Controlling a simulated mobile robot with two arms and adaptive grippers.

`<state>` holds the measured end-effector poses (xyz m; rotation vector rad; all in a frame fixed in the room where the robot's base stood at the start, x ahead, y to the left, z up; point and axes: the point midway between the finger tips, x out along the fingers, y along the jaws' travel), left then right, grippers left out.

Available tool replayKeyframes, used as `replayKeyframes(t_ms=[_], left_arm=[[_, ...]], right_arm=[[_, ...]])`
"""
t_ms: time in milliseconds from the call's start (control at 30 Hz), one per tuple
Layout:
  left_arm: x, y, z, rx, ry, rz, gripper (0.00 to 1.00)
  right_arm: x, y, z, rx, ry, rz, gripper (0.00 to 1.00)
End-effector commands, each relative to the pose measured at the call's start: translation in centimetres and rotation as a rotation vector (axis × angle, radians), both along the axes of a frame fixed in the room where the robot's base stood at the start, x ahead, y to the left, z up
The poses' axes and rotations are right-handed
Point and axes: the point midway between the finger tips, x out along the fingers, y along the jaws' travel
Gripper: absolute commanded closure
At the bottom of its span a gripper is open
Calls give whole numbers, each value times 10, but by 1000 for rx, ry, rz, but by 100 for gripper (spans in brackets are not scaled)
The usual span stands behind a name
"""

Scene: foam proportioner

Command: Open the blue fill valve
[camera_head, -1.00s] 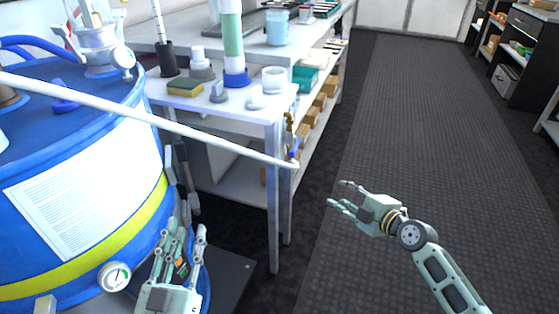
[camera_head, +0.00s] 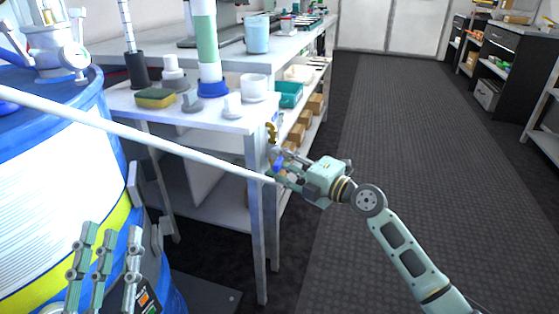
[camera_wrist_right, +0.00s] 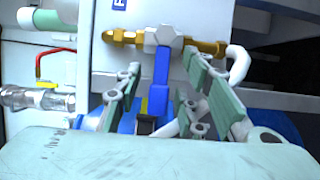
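The blue fill valve handle (camera_wrist_right: 161,75) hangs from a brass valve body (camera_wrist_right: 122,37) in the right wrist view. In the head view the blue valve part (camera_head: 278,166) is mostly hidden behind my right fingers, below a brass fitting (camera_head: 271,131) at the bench corner. My right gripper (camera_head: 284,167) is at the valve. In the right wrist view my right gripper (camera_wrist_right: 163,88) is open, its fingers on both sides of the blue handle with gaps visible; I cannot tell if anything touches. My left gripper (camera_head: 106,250) is open and empty beside the blue drum.
The blue drum (camera_head: 40,275) stands at the left. A white pipe (camera_head: 150,141) slants down to the valve area. A white bench (camera_head: 236,126) holds a sponge and cups. A red-handled valve (camera_wrist_right: 40,68) is at the left in the wrist view. The dark floor aisle is free.

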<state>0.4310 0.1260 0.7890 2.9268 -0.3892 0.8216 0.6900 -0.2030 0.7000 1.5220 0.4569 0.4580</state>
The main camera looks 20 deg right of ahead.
Motion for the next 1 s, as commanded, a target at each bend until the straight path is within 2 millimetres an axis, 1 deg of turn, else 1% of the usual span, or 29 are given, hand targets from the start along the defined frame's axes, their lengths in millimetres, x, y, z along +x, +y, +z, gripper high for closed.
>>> replayKeyframes(t_ms=[133, 367, 767, 800, 1000], left_arm=[[2, 0, -3, 5, 15, 1, 69], [2, 0, -3, 5, 17, 1, 69], [2, 0, -3, 5, 16, 1, 69], [2, 0, -3, 5, 16, 1, 69], [2, 0, -4, 5, 16, 1, 69]], right_arm=[[7, 5, 0, -1, 1, 0, 64], [7, 5, -1, -1, 2, 0, 64], [7, 5, -1, -1, 2, 0, 98], [7, 5, -1, -1, 2, 0, 100], [7, 5, -1, -1, 2, 0, 100]])
